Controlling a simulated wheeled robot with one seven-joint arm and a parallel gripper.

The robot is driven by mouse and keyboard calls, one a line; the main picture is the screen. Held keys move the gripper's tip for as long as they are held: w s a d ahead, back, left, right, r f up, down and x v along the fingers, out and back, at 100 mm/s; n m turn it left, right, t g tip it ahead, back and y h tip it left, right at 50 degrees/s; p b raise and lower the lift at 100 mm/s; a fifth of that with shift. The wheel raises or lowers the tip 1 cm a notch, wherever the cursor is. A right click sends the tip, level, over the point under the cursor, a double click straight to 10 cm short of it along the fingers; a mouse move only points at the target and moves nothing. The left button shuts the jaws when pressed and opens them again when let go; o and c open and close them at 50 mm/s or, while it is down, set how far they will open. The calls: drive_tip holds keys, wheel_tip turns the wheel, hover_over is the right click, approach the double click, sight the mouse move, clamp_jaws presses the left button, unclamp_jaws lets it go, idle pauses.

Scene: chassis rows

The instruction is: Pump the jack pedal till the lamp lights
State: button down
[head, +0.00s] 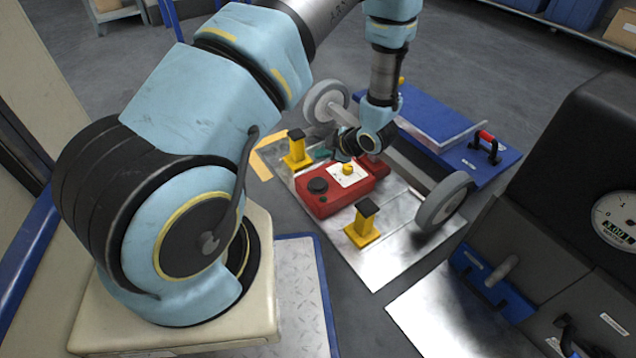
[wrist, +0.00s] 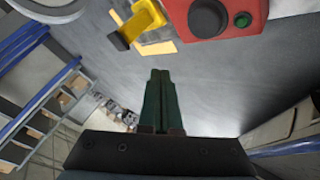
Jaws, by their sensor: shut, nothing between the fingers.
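The red jack box (head: 325,202) sits on a metal plate. A black round pad (head: 318,186), which looks like the pedal, is on its top, beside a white panel with a yellow knob (head: 347,169). In the wrist view the black pad (wrist: 208,17) is at the top edge with a small dark green round lamp or button (wrist: 243,19) beside it; it does not look bright. My gripper (wrist: 160,78) is shut and empty, apart from the pad. In the head view my gripper (head: 342,155) hangs by the box's far side, partly hidden by my wrist.
Yellow black-topped posts (head: 296,150) (head: 364,225) stand on either side of the box. An axle with grey wheels (head: 443,202) lies behind. A blue platform (head: 470,155) with a red handle is beyond. A dark machine with a gauge (head: 618,220) stands at right.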

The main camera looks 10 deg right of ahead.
drive_tip(key=b, duration=0.7)
hover_over(318, 182)
drive_tip(key=s+d, duration=0.1)
wheel_tip(318, 182, down, 7)
drive_tip(key=shift+f, duration=0.9)
drive_tip(key=shift+f, duration=0.15)
idle(0.8)
drive_tip(key=shift+f, duration=0.25)
drive_tip(key=shift+f+b, duration=0.55)
drive_tip(key=shift+f, duration=0.5)
idle(0.9)
drive_tip(key=shift+r, duration=0.1)
drive_tip(key=shift+r+p, duration=1.3)
drive_tip(key=shift+r, duration=0.05)
